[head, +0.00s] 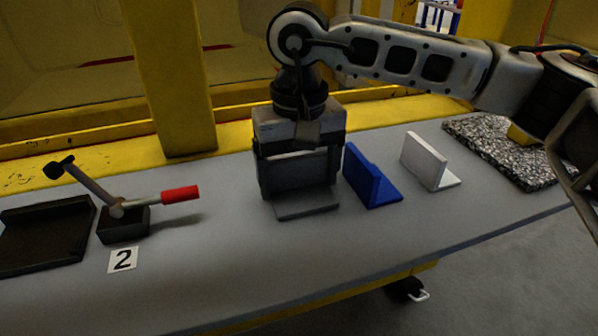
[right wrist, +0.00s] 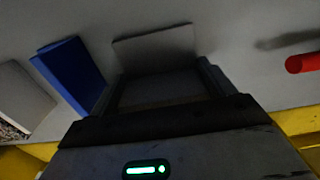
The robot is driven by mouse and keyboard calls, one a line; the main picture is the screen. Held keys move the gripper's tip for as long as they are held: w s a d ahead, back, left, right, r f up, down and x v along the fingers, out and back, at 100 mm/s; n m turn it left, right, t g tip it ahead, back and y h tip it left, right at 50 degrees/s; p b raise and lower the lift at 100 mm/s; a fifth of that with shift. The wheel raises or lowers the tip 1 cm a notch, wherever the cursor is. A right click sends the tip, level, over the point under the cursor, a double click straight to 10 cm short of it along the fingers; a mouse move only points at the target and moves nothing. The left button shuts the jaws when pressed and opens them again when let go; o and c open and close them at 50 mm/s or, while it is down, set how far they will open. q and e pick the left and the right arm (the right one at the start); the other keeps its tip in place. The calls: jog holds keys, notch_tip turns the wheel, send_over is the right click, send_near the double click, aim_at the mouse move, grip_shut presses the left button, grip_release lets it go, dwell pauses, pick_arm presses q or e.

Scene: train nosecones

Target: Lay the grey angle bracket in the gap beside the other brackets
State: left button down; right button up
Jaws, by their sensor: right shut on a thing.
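The grey angle bracket (head: 307,207) is in my right gripper (head: 300,180), which is shut on its upright plate and points down. Its flat foot sticks out toward the front, at or just above the table; I cannot tell if it touches. The foot also shows in the right wrist view (right wrist: 155,46). The blue bracket (head: 372,178) stands close to the right of the gripper, with a narrow space between. The white bracket (head: 428,162) stands further right, with a gap between it and the blue one. My left gripper is out of view.
A black clamp with a red handle (head: 181,193) stands to the left, beside a black tray (head: 45,235) and a "2" label (head: 122,260). A speckled mat (head: 495,150) lies at the far right. The grey table (head: 250,265) is clear in front.

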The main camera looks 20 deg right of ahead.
aim_at(299, 189)
jog(key=shift+f, duration=0.2)
jog(key=o, duration=1)
jog(key=shift+r, duration=0.1)
notch_tip(299, 189, up, 12)
jog(key=p, duration=0.1)
jog(key=shift+r, duration=0.2)
